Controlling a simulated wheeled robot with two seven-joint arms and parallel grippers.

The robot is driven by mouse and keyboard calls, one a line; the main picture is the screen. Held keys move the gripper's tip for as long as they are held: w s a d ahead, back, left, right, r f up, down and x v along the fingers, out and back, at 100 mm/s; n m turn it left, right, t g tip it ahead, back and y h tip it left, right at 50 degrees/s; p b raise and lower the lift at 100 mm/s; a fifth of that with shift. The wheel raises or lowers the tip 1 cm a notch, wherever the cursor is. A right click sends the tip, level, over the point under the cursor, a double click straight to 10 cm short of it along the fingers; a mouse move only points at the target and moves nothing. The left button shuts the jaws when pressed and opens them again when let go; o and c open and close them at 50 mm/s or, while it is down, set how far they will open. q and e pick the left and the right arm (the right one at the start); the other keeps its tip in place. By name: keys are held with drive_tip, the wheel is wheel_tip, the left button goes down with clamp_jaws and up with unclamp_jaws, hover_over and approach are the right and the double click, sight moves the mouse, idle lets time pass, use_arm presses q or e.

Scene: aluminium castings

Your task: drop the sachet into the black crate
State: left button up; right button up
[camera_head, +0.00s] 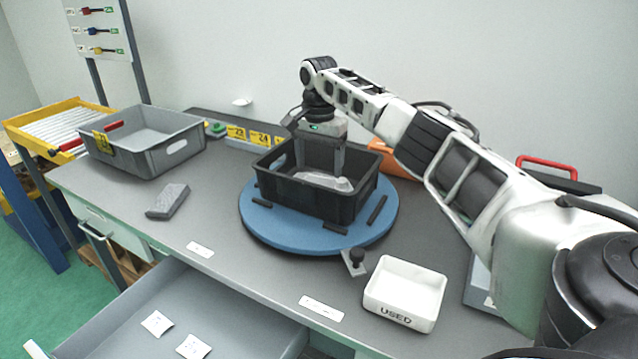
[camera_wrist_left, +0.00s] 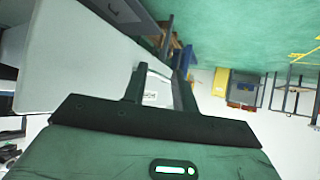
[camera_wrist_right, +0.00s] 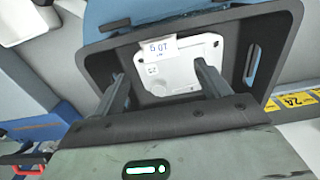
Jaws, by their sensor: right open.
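The black crate (camera_head: 310,200) stands on a round blue turntable (camera_head: 260,226). In it lies a pale metal casting (camera_wrist_right: 185,68). A small white printed sachet (camera_wrist_right: 160,48) is inside the crate, over the casting near one wall; whether it lies flat or leans is unclear. My right gripper (camera_wrist_right: 160,85) points down into the crate above the casting, with its jaws apart and nothing between them. In the head view, its fingers (camera_head: 322,160) partly hide the crate's back wall. My left gripper (camera_wrist_left: 160,88) is away from the crate, its fingers apart and empty; the head view does not show it.
A grey bin (camera_head: 150,165) stands at the left, with a grey block (camera_head: 167,201) before it. A white USED tray (camera_head: 404,298) sits front right. An open drawer (camera_head: 240,318) holds white slips (camera_head: 157,322). Yellow number labels (camera_head: 260,138) line the back.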

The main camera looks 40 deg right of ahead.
wheel_tip(320, 180, up, 5)
drive_tip(key=shift+r, duration=0.1)
idle(0.7)
